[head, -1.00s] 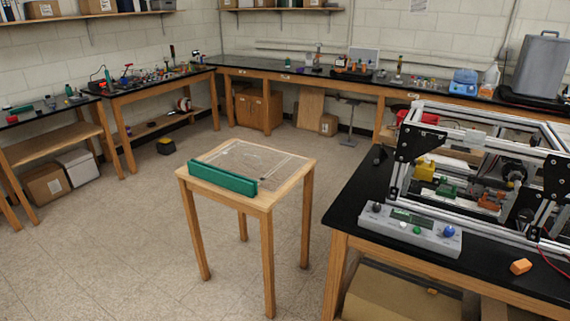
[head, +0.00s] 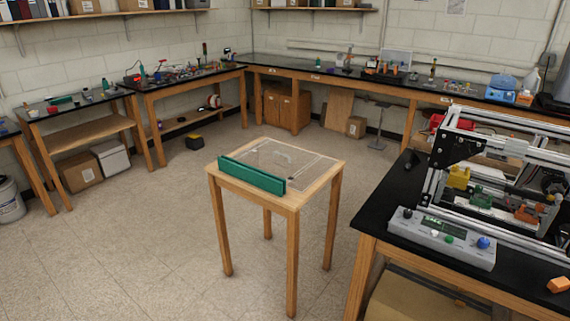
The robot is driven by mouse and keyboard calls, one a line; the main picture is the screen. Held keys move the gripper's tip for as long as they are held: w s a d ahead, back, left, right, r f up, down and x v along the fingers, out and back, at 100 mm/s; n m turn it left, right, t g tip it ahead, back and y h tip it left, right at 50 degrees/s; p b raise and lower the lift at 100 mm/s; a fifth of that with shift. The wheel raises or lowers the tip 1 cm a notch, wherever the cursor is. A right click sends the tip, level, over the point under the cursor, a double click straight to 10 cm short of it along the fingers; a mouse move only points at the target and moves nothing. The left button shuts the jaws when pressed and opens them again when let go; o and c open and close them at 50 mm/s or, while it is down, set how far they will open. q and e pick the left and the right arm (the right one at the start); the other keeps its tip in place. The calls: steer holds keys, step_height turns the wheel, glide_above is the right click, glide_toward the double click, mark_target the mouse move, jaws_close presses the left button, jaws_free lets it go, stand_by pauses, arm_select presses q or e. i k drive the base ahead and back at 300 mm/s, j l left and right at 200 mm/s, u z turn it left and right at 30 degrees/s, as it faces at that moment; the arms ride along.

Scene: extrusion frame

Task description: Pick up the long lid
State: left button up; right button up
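A small wooden table (head: 301,197) stands alone on the floor in the middle of the head view. A long, narrow green piece (head: 251,175) lies along its front left edge. Behind it a flat, clear panel (head: 300,170) lies on the table top, with what looks like a pale handle (head: 283,157) on it. I cannot tell for sure which of these is the long lid. Neither of my grippers is in view.
Cluttered benches line the back and left walls. The floor around the small table is clear.

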mark_target(300, 166)
steer(key=z, duration=0.25)
steer(key=i+j+z, duration=0.2)
steer(key=z, duration=0.2)
steer(key=i+j+z, duration=0.15)
steer(key=j+z, duration=0.25)
steer(key=i+j+z, duration=0.15)
steer(key=j+z, duration=0.25)
steer(key=l, duration=0.1)
